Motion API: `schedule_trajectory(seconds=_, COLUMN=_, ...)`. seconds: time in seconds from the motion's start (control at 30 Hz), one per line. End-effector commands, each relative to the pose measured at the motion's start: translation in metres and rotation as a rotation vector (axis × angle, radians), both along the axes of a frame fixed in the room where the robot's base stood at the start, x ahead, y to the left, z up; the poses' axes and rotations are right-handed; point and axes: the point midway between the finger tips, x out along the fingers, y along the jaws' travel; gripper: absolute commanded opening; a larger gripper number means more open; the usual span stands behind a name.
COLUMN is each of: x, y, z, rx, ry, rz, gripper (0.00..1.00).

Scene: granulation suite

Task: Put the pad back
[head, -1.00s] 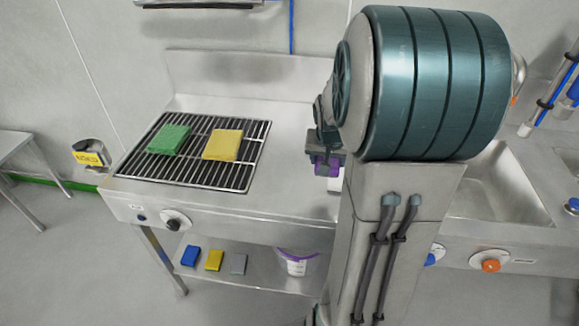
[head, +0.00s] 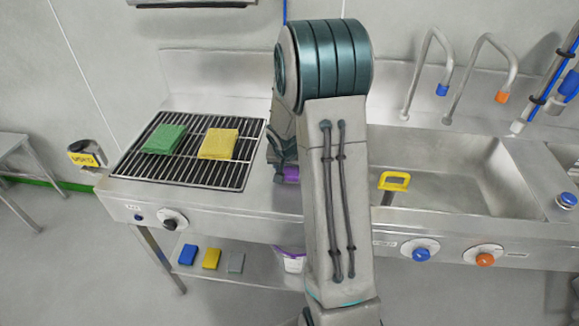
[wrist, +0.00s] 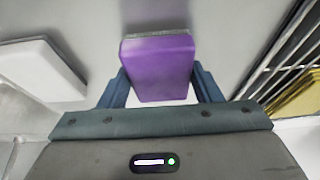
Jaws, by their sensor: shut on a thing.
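My gripper (wrist: 162,85) is shut on a purple pad (wrist: 158,66) with a grey far edge; its two fingers press the pad's sides. In the head view the purple pad (head: 291,174) shows only in part beside my arm, just right of the wire rack (head: 252,150); most of my gripper is hidden there. On the rack lie a green pad (head: 164,139) at the left and a yellow pad (head: 219,144) at the right. The wrist view shows the rack's bars and a yellow pad (wrist: 300,98) at the right edge.
A white block (wrist: 40,65) lies left of the pad in the wrist view. A lower shelf (head: 215,277) holds blue, yellow and grey pads and a partly hidden bucket (head: 292,263). A yellow "USED" holder (head: 87,157) is left.

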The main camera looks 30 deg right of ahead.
Motion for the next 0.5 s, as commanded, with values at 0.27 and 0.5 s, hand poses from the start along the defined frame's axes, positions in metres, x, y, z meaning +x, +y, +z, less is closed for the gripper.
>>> schedule_trajectory(seconds=0.27, x=-0.0003, y=-0.0005, z=-0.0028, rx=-0.001, ry=-0.001, rz=0.000, gripper=0.33)
schedule_trajectory(seconds=0.5, x=-0.0004, y=-0.0005, z=-0.0059, rx=-0.001, ry=-0.001, rz=0.000, gripper=0.74)
